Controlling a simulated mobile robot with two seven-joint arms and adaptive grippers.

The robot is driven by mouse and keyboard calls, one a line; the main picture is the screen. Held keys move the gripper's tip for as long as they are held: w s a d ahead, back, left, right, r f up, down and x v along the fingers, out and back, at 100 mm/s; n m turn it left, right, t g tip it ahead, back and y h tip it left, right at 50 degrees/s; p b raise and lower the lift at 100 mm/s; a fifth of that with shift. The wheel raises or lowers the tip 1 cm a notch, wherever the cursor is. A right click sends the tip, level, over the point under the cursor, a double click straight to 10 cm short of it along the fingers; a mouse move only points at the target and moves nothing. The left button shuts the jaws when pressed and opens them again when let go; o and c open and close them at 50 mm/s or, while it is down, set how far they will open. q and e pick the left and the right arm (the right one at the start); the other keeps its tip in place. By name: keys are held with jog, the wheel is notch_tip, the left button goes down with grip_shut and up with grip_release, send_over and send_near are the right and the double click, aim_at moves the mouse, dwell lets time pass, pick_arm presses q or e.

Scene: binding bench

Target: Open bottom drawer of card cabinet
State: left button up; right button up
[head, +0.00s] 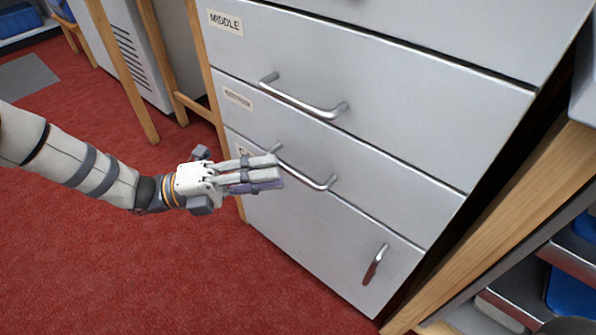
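The grey card cabinet (400,155) fills the middle and right. A drawer labelled MIDDLE (375,90) has a bar handle (305,101). Below it is a drawer (385,180) with a small unreadable label (238,97) and a bar handle (318,181) low on its front. The lowest panel (310,225) has an upright handle (375,264) at its right and a mostly hidden label. All fronts look closed. My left gripper (272,172) points right, its fingers overlapping the handle's left part; I cannot tell contact or finger opening. My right gripper is out of view.
Wooden posts (125,70) stand left of the cabinet, near a grey vented unit (135,50). A wooden frame (500,215) and a shelf with blue bins (570,292) are at the right. Red carpet (130,265) is clear at the lower left.

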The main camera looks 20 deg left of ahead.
aim_at(294, 171)
pick_arm(q)
jog(key=x, duration=0.5)
jog(key=shift+b, duration=0.3)
jog(key=shift+c, duration=0.6)
jog(key=shift+f, duration=0.1)
grip_shut()
